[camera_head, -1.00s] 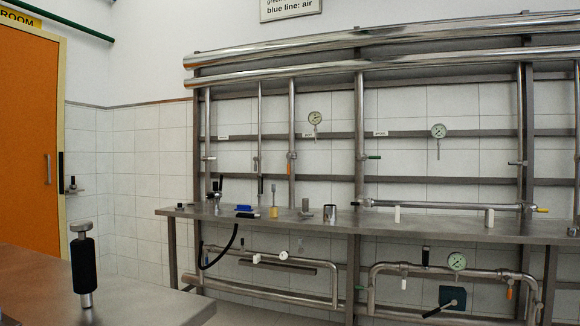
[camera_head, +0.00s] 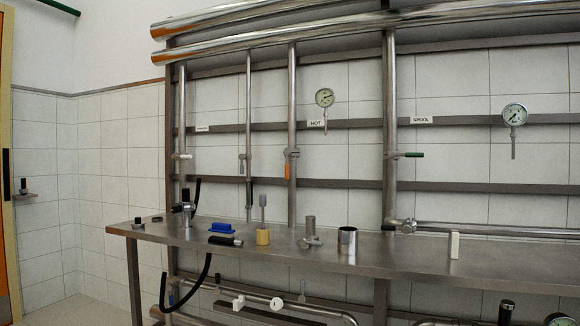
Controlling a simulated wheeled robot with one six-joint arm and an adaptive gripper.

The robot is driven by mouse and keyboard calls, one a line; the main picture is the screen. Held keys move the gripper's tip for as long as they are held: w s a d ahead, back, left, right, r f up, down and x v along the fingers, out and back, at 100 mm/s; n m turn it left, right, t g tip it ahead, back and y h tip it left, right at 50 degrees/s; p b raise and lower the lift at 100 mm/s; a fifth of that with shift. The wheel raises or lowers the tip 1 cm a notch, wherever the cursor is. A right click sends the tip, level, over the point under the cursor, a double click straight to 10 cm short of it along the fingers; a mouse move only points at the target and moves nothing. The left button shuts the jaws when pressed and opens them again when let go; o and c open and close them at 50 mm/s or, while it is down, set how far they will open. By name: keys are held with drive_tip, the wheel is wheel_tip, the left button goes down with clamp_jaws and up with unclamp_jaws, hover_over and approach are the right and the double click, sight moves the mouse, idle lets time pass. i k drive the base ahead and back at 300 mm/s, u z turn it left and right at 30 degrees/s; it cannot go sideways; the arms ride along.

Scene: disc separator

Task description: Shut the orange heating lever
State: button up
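An orange lever (camera_head: 287,167) sits on a valve on a vertical steel pipe (camera_head: 291,95), beside the label HOT (camera_head: 316,124). The lever looks small and points downward along the pipe. I cannot tell for sure from its angle whether the valve is open or shut. My gripper is not in view.
A steel bench (camera_head: 350,262) runs below the pipes. It carries a blue block (camera_head: 222,229), a brush with a yellow base (camera_head: 263,225), a metal cup (camera_head: 347,240) and a white block (camera_head: 454,245). A green lever (camera_head: 412,155) and a gauge (camera_head: 324,97) are nearby.

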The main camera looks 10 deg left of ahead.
sight(286, 152)
drive_tip(key=u, duration=0.05)
drive_tip(key=i, duration=1.3)
drive_tip(key=u, duration=0.45)
drive_tip(key=i, duration=1)
drive_tip(key=u, duration=0.75)
